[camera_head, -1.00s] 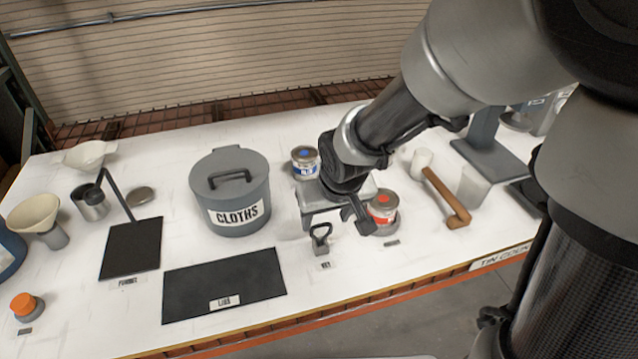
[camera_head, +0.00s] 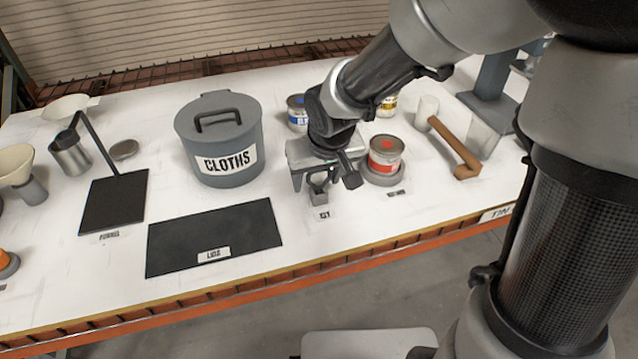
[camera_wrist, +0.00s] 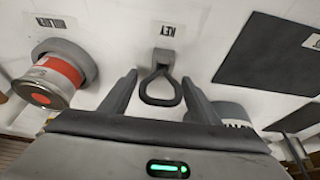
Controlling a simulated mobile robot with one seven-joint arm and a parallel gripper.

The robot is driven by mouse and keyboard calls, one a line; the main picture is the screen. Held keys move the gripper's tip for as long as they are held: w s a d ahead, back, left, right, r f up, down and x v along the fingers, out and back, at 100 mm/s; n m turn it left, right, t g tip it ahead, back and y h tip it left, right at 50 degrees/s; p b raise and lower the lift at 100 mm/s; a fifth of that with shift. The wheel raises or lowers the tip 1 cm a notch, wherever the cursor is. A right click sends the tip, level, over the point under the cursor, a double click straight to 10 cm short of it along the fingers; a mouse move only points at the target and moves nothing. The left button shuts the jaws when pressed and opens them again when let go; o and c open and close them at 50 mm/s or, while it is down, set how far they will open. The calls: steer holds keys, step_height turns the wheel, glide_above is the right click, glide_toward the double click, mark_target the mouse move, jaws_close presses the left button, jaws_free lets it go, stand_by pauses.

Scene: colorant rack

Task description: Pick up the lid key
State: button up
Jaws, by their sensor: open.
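The lid key shows in the wrist view as a dark loop handle (camera_wrist: 146,92) rising from a small grey block beside a KEY label (camera_wrist: 168,30). My gripper (camera_wrist: 160,82) is open, with one finger on each side of the loop and visible gaps between. In the head view my gripper (camera_head: 321,178) is low over the key's spot, hiding most of the loop. The key's grey block (camera_head: 317,197) shows just below the fingers. I cannot tell how deep the fingers reach along the loop.
A red-banded tin (camera_head: 385,158) stands close right of my gripper. A blue-banded tin (camera_head: 297,113) is behind it. A grey CLOTHS bin (camera_head: 222,140) stands to the left, with a black LIDS mat (camera_head: 215,238) in front. A wooden-handled mallet (camera_head: 452,145) lies farther right.

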steer(key=shift+r, duration=0.1)
steer(key=c, duration=1)
step_height(320, 180, up, 10)
steer(key=p, duration=0.3)
